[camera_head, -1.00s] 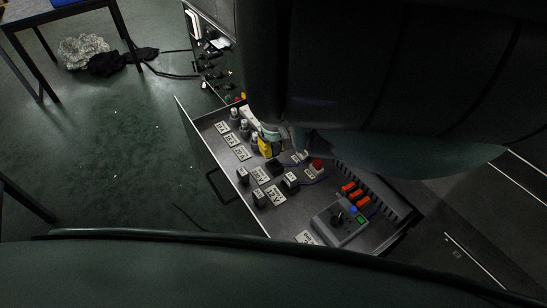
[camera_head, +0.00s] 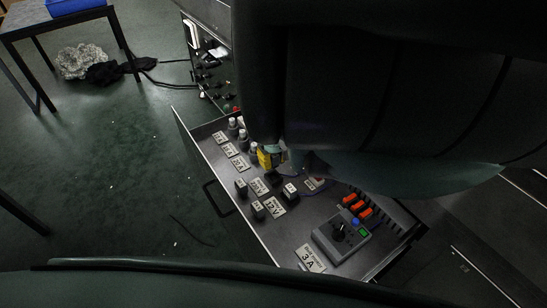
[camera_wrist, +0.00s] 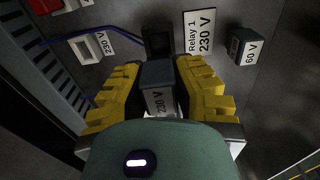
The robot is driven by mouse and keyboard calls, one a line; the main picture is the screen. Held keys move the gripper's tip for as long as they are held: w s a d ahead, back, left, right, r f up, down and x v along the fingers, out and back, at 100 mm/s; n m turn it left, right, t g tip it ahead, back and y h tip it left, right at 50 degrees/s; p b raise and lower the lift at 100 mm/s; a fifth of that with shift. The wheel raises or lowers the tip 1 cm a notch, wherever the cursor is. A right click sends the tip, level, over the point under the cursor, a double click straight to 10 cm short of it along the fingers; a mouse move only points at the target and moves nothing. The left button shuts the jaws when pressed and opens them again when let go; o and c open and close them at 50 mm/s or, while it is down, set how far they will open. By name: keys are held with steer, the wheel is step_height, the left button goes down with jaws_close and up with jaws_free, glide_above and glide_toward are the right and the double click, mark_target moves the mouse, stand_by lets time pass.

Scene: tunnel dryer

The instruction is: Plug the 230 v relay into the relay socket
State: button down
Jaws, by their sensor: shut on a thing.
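My gripper (camera_wrist: 158,92) has yellow ribbed fingers shut on the 230 V relay (camera_wrist: 158,75), a dark block with a white "230 V" label facing the wrist camera. The black square relay socket (camera_wrist: 157,38) is just beyond the held relay in the wrist view, beside the white "Relay 1 230 V" plate (camera_wrist: 199,32). I cannot tell whether the relay touches the socket. In the head view my gripper (camera_head: 270,157) is partly hidden by my arm, above the open drawer, next to the dark socket (camera_head: 273,178). The held relay is not clear there.
A 60 V relay (camera_wrist: 243,47) stands right of the plate. A white part marked 250 V (camera_wrist: 91,45) and a blue cable (camera_wrist: 120,33) lie to the left. The drawer (camera_head: 283,246) also holds a grey dial box (camera_head: 341,236) and orange parts (camera_head: 357,205).

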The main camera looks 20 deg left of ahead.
mark_target(273, 178)
steer(key=shift+f+b, duration=1.25)
steer(key=shift+f, duration=0.7)
steer(key=shift+f+b, duration=0.7)
steer(key=shift+f, duration=0.35)
stand_by(0.4)
steer(key=c, duration=0.8)
jaws_free()
steer(key=shift+r, duration=0.1)
steer(key=shift+w+r, duration=0.15)
steer(key=shift+r, duration=5.75)
